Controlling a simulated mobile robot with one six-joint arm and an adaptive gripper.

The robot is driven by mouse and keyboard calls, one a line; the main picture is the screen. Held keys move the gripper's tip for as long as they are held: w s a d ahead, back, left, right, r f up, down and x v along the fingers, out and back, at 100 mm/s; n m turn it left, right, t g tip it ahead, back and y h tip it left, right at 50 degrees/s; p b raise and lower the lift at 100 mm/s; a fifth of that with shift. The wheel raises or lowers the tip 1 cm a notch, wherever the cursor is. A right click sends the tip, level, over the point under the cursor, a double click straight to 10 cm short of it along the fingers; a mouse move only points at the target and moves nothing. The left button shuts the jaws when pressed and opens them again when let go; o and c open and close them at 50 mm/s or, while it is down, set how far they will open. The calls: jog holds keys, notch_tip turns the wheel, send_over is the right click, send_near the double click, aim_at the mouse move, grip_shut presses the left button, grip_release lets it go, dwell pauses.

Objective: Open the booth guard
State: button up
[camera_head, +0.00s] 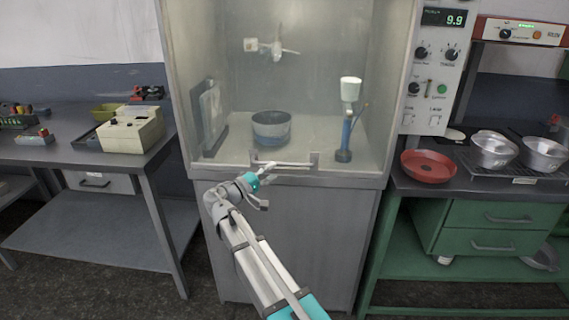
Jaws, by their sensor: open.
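The booth guard (235,125) is a clear pane across the front of the grey booth. Its lower edge is down near the booth's sill. A handle bar (295,164) runs along the bottom middle of the guard. My gripper (263,190) is open, just below and left of the handle bar; I cannot tell whether it touches it. Behind the pane stand a blue-grey pan (271,130) and a blue stand with a white cup (350,90).
A control panel (435,75) reading 9.9 is on the booth's right post. A left bench (90,150) holds a beige box (131,130). A green right bench (480,190) holds a red pan (428,166) and metal pots (493,149).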

aim_at(282, 165)
jog(key=shift+p+x, duration=0.3)
jog(key=shift+x, duration=2.6)
grip_shut()
